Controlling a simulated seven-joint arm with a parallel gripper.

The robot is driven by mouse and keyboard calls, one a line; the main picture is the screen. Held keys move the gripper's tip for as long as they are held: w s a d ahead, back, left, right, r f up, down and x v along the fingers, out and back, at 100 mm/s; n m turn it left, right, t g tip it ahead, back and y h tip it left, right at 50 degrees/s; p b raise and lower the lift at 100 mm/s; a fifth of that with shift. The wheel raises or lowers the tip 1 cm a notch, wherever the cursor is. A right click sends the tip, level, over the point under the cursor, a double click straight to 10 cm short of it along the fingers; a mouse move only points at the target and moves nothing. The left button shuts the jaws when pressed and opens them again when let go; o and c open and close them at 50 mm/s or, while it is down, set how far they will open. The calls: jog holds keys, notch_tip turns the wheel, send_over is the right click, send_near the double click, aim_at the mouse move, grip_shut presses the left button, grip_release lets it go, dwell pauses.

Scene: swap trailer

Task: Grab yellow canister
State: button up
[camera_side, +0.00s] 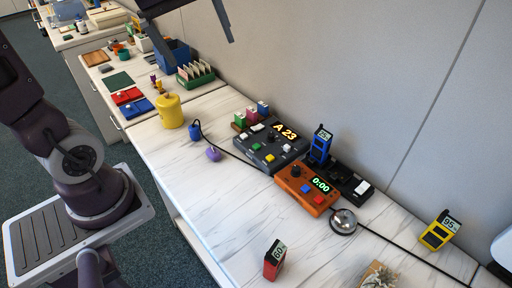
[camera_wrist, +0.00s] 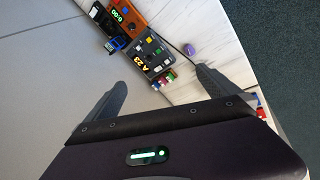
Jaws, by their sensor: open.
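The yellow canister (camera_side: 169,112) stands upright on the white marbled counter in the side view, near its left edge. A small purple-and-yellow item shows just behind its top. My gripper (camera_side: 203,50) is at the top of the side view, high above the counter and apart from the canister. In the wrist view my gripper (camera_wrist: 160,77) has its two fingers spread wide with nothing held between them. I cannot make out the canister in the wrist view.
A blue knob (camera_side: 195,131) and a purple one (camera_side: 213,154) sit right of the canister. Further right are a dark control box (camera_side: 262,158), an orange timer box (camera_side: 300,196) and a black cable. Red and blue trays (camera_side: 127,96) and a green card box (camera_side: 196,78) lie behind. The front counter is mostly clear.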

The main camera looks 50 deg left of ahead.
jog(key=s+d+f+m+t, duration=0.1)
jog(key=s+d+f+m, duration=0.3)
jog(key=s+d+m, duration=0.5)
jog(key=s+m, duration=0.3)
jog(key=s, duration=0.1)
jog(key=shift+d+m+t, duration=0.15)
jog(key=shift+m+t, duration=0.15)
jog(key=shift+t, duration=0.1)
